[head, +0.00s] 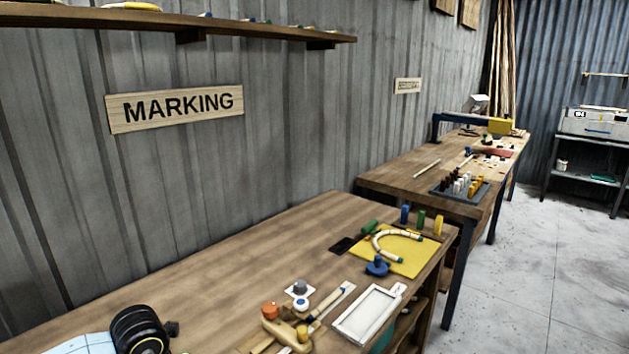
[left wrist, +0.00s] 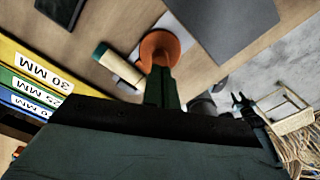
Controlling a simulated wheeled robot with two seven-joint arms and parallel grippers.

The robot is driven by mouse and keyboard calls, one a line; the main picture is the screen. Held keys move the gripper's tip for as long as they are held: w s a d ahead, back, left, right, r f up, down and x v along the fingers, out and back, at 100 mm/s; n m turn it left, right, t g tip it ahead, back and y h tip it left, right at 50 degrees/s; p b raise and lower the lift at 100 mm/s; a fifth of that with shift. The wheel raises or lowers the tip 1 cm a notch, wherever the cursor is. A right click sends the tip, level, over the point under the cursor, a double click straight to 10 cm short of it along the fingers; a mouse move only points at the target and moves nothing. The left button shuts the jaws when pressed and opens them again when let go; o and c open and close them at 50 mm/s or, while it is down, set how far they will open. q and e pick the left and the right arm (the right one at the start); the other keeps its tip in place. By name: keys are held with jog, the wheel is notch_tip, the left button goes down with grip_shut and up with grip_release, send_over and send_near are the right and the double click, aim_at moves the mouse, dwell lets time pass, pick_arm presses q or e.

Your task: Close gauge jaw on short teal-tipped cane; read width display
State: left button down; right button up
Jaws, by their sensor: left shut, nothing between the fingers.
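In the left wrist view a short pale cane (left wrist: 124,70) with a teal tip (left wrist: 101,51) lies on the wooden table. An orange round piece (left wrist: 160,46) sits just right of it; whether it belongs to the gauge I cannot tell. My left gripper (left wrist: 163,77) is shut and empty, its fingertips at the lower edge of the orange piece in the picture; contact is unclear. The cane's lower end is close to the fingers. No width display is readable. My left gripper does not show clearly in the head view, and my right gripper is in neither view.
A grey panel (left wrist: 235,20) is at upper right, with floor beyond. In the head view, the marking bench (head: 230,255) holds a yellow board (head: 412,262) and white tray (head: 368,313); its middle is clear.

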pick_arm(q)
jog(key=shift+f+b, duration=0.7)
jog(key=shift+f, duration=0.15)
dwell(0.4)
jog(key=shift+w+d, duration=0.1)
jog(key=shift+d, duration=0.05)
dwell(0.3)
jog(key=shift+s+a+f, duration=0.1)
jog(key=shift+s+a, duration=0.15)
jog(key=shift+s, duration=0.1)
dwell(0.6)
jog(key=shift+s+a+r, duration=0.2)
jog(key=shift+s+a, duration=0.15)
dwell(1.1)
jog(key=shift+s+a+f, duration=0.1)
jog(key=shift+s+a, duration=0.2)
dwell(0.6)
dwell(0.3)
notch_tip(320, 180, up, 7)
jog(key=p, duration=0.4)
jog(key=shift+p, duration=0.4)
dwell(0.4)
